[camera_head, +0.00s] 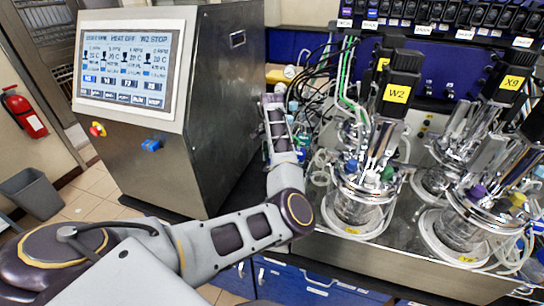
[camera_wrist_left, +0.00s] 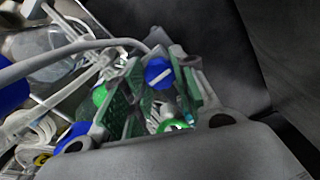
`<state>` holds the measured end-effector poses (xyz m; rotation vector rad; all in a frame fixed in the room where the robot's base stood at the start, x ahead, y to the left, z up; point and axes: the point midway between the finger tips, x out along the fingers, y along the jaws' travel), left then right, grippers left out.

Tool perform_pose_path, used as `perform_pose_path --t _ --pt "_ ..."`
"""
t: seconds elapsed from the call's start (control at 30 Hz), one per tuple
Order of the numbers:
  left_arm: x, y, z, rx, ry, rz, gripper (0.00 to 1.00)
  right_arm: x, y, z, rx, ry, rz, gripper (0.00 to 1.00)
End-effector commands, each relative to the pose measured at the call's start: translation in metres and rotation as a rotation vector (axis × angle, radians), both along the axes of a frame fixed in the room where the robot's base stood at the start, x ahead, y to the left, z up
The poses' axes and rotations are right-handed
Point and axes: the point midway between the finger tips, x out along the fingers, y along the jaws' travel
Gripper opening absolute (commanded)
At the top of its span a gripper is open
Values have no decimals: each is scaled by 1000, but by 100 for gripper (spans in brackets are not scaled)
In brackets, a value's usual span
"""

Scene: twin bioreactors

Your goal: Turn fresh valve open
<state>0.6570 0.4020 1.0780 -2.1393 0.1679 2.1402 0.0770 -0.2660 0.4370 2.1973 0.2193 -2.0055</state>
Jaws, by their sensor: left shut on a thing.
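A blue valve knob (camera_wrist_left: 158,72) with a white stripe sits between the fingertips of my left gripper (camera_wrist_left: 156,68) in the left wrist view. The stripe runs slantwise, rising to the right. The green-padded fingers are shut on the knob. In the head view my left gripper (camera_head: 275,100) is at the far end of the raised arm, beside the steel cabinet; its fingers are hardly visible. A green knob (camera_wrist_left: 173,125) shows lower between the fingers, and another green part (camera_wrist_left: 99,95) is left of them. My right gripper is not in view.
The steel cabinet (camera_head: 226,110) with a screen (camera_head: 128,68) stands close left of the gripper. The W2 reactor (camera_head: 362,185) with its hoses and cables is close on the right, and another reactor marked X9 (camera_head: 470,215) stands beyond it. A hose (camera_wrist_left: 75,55) crosses near the fingers.

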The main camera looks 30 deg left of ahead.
Motion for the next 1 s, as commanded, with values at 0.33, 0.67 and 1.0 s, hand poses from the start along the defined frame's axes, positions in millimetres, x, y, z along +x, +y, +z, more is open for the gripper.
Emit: perform_pose_path --t 0.33,0.67,1.0 --pt "0 0 0 0 0 49 4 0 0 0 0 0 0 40" --pt "0 0 0 0 0 206 4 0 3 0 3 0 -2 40" --pt "0 1 1 1 0 443 4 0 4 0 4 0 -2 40"
